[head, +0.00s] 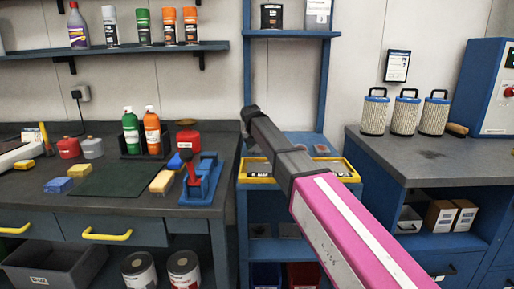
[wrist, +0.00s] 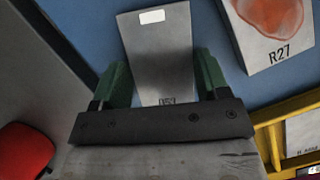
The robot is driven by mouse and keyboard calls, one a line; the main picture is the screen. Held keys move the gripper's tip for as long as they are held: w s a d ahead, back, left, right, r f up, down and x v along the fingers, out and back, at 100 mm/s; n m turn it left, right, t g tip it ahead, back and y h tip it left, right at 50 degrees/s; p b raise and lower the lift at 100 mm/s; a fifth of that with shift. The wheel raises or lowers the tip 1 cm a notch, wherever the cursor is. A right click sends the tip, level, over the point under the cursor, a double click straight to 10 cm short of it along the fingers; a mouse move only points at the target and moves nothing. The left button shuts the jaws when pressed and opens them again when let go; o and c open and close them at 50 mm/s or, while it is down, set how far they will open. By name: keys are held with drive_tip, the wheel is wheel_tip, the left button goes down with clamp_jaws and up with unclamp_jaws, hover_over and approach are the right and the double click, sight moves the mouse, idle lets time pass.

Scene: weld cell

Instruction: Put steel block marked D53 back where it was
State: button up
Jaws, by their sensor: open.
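In the wrist view the steel block marked D53 (wrist: 160,55) is a flat grey plate with a small white patch near its far end. It lies on a blue surface (wrist: 90,22). My open gripper (wrist: 161,76) has one green finger on each side of the block's near part. The gripper's dark crossbar partly covers the mark at the near end. I cannot tell whether either finger touches the block. In the head view my pink and dark grey arm reaches to the blue rack (head: 243,215), and the block cannot be made out there.
A steel block marked R27 (wrist: 291,72) with a reddish-brown patch lies right of D53. A yellow-rimmed tray (wrist: 268,119) with a labelled block is at lower right. A red object (wrist: 22,150) is at lower left. The left bench (head: 110,206) holds bottles and a blue stand.

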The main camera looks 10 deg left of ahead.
drive_tip(key=shift+o, duration=0.2)
drive_tip(key=v, duration=1.2)
drive_tip(key=shift+r, duration=0.1)
